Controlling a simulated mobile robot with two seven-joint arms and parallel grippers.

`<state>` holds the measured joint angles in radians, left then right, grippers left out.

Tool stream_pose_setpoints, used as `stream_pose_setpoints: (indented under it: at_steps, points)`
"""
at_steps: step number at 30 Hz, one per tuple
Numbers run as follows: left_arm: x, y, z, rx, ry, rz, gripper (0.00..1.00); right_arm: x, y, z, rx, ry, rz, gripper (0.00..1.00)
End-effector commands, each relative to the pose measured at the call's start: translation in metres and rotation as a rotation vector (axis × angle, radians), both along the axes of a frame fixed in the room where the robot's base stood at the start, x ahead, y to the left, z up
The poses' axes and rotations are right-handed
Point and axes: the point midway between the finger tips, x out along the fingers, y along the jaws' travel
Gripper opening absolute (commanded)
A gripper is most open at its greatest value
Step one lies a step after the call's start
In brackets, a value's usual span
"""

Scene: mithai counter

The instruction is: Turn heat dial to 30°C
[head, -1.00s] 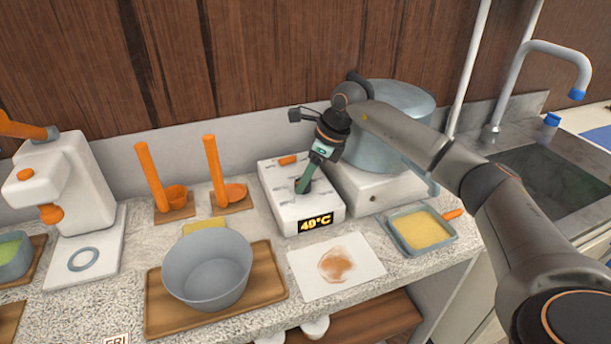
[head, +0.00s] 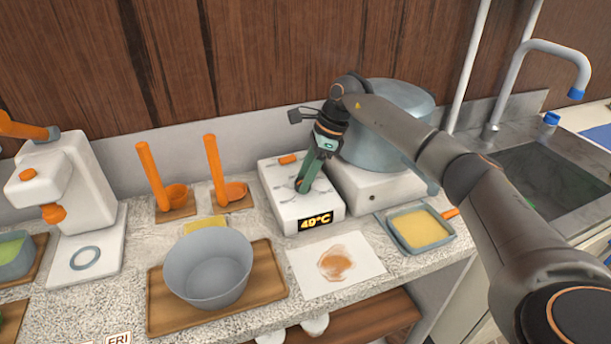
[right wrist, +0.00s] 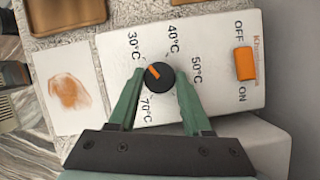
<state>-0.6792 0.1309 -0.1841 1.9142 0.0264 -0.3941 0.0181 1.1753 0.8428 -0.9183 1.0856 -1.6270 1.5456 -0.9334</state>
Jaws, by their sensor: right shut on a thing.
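The white heater box (head: 287,207) stands on the counter, with a lit display (head: 316,221) that appears to read 40 or 49°C; its second digit is unclear. In the right wrist view, the round black heat dial (right wrist: 163,82) has an orange mark pointing up and left, roughly toward the 30°C label (right wrist: 133,45). The 40°C, 50°C and 70°C labels also show around it. My right gripper (head: 302,187) is down at the dial, its green fingers on either side, shut on it. In the head view the fingers mostly hide the dial. My left gripper is not in view.
An orange power switch (right wrist: 245,64) sits between OFF and ON on the box. A large pot (head: 385,140) stands close behind and right. A grey bowl (head: 208,270) on a wooden tray, a stained sheet (head: 310,262) and a yellow-filled pan (head: 421,230) lie in front.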

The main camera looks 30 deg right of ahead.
Motion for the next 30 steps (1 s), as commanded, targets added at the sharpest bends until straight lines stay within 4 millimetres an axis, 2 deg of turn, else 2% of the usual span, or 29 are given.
stream_pose_setpoints:
  at_steps: [5, 6, 13, 23, 26, 30]
  points:
    - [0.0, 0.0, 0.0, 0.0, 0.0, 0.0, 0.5, 0.0, 0.0, 0.001, 0.0, -0.003, 0.001, 0.0]
    - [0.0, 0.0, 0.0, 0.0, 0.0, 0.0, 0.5, 0.0, 0.0, 0.001, 0.0, -0.003, 0.001, 0.52]
    - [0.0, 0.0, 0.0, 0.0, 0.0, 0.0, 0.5, 0.0, 0.0, 0.001, -0.001, -0.001, 0.001, 0.78]
    - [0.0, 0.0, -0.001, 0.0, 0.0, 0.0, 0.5, 0.0, -0.002, 0.004, -0.001, -0.002, -0.001, 0.79]
    - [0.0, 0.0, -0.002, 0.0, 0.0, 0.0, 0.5, -0.001, -0.006, 0.015, 0.0, -0.005, -0.002, 0.79]
    - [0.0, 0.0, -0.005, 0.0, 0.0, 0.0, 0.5, -0.005, -0.016, 0.041, -0.001, -0.007, -0.003, 0.79]
